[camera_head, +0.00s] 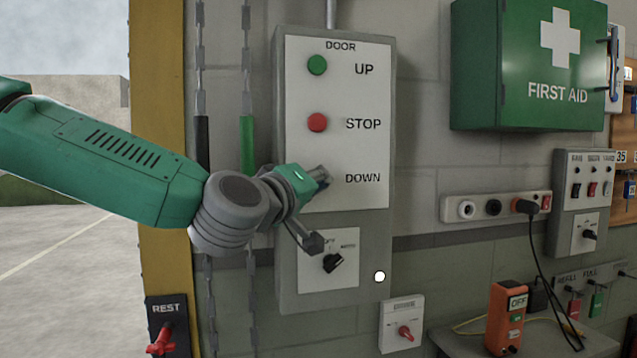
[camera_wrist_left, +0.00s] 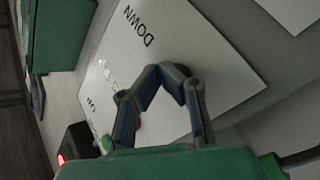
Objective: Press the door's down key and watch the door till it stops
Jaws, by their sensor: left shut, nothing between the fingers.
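The door control box (camera_head: 388,220) hangs on the wall with a white plate. Its green UP key (camera_head: 317,65) and red STOP key (camera_head: 317,123) show clearly. My left gripper (camera_head: 323,178) is shut and empty, its fingers at the spot left of the DOWN label (camera_head: 363,178). The down key is hidden behind the fingers, and I cannot tell whether they touch or press it. In the left wrist view, the fingers (camera_wrist_left: 168,74) stand over the plate near the DOWN label (camera_wrist_left: 138,26). The door panel itself is not visible. My right gripper is not in view.
A black selector knob (camera_head: 333,263) sits below the plate. Chains (camera_head: 252,60) hang left of the box, beside a yellow post (camera_head: 158,60). An open yard shows beyond. A green first aid cabinet (camera_head: 525,65) and a socket strip (camera_head: 493,206) are to the right.

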